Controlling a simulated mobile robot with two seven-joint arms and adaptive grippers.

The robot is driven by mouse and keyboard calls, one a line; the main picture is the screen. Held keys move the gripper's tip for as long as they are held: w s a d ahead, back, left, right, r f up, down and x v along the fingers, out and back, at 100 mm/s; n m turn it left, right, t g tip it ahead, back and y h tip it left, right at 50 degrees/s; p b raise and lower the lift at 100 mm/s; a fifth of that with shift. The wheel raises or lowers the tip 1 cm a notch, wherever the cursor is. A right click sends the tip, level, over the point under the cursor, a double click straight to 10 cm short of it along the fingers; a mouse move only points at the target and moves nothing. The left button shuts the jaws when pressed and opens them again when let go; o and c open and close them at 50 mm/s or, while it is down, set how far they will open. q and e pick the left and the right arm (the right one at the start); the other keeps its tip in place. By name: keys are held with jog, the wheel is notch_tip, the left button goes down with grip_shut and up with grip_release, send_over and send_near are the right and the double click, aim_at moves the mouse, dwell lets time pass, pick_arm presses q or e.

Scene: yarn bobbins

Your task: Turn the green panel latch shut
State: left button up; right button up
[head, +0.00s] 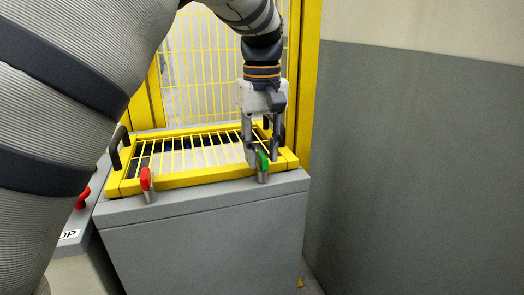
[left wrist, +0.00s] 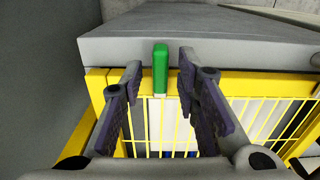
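The green latch (head: 262,161) stands on a metal post at the front right corner of the yellow barred panel (head: 190,179). It also shows in the left wrist view (left wrist: 160,68), lying between the fingertips with a gap on each side. My left gripper (head: 264,158) points down over this corner with its fingers open around the latch. In the left wrist view the fingers (left wrist: 158,72) appear apart and hold nothing. A red latch (head: 146,180) stands at the panel's front left. My right gripper is in neither view.
The panel lies on a grey cabinet (head: 205,245). Black handles (head: 119,147) rise from the panel's sides. A yellow mesh fence (head: 205,70) stands behind, and a grey wall (head: 420,170) is to the right. A red knob (head: 82,200) is at the left.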

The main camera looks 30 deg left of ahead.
aim_at(262, 155)
pick_arm(q)
notch_tip(262, 155, up, 12)
dwell(0.6)
